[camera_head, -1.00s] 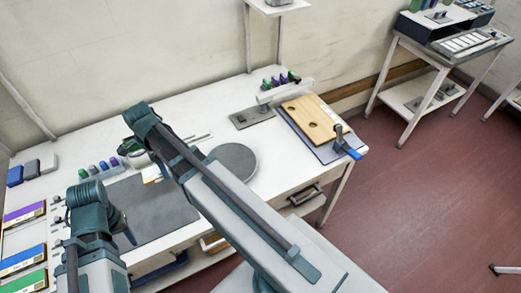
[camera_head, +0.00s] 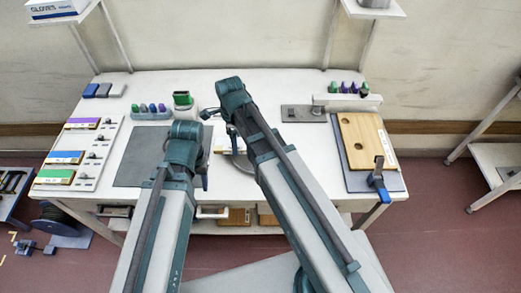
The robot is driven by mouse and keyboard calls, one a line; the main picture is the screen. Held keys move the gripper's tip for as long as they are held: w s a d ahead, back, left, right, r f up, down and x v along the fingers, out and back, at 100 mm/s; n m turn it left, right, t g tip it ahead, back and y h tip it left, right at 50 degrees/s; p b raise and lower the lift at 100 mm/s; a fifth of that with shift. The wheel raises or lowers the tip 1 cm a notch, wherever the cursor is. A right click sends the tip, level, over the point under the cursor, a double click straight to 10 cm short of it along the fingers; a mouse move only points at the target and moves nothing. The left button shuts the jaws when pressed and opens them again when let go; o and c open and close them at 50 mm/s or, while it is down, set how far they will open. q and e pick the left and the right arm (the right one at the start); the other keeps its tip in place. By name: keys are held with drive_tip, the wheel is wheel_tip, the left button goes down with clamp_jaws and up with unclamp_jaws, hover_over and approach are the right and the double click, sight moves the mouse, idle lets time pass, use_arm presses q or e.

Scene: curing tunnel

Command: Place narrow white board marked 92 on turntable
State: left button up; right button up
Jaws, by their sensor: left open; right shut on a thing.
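My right arm reaches over the middle of the table, and its gripper (camera_head: 222,122) hangs just above a narrow white board (camera_head: 221,148). It is shut on this board, though the fingertips are mostly hidden. The board has a yellowish edge, and my arms cover much of it; no number is legible. The grey round turntable (camera_head: 243,162) is largely hidden behind my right arm. The board lies over or on the turntable; I cannot tell whether they touch. My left gripper (camera_head: 204,176) is open and empty, near the right edge of the dark mat.
The dark mat (camera_head: 140,160) is clear left of my arms. A rack (camera_head: 78,150) with coloured boxes stands at the left. A wooden board (camera_head: 362,142) with a blue clamp (camera_head: 378,185) lies at the right. A green-topped cup (camera_head: 183,98) stands at the back.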

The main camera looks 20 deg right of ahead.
drive_tip(key=s+a+f, duration=0.1)
drive_tip(key=s+a, duration=0.3)
drive_tip(key=a, duration=0.4)
drive_tip(key=w+d, duration=0.2)
drive_tip(key=d, duration=0.3)
drive_tip(key=w+d+f+b, duration=0.1)
drive_tip(key=d, duration=0.4)
drive_tip(key=w+d+b, duration=0.1)
drive_tip(key=w+d, duration=0.1)
drive_tip(key=d, duration=0.3)
drive_tip(key=shift+w+d+f, duration=0.2)
drive_tip(key=shift+w+f, duration=0.05)
drive_tip(key=shift+w, duration=0.1)
wheel_tip(320, 180, down, 4)
drive_tip(key=b, duration=0.4)
drive_tip(key=shift+r, duration=0.1)
drive_tip(key=shift+d+r, duration=0.1)
drive_tip(key=shift+r, duration=0.05)
drive_tip(key=o, duration=1.3)
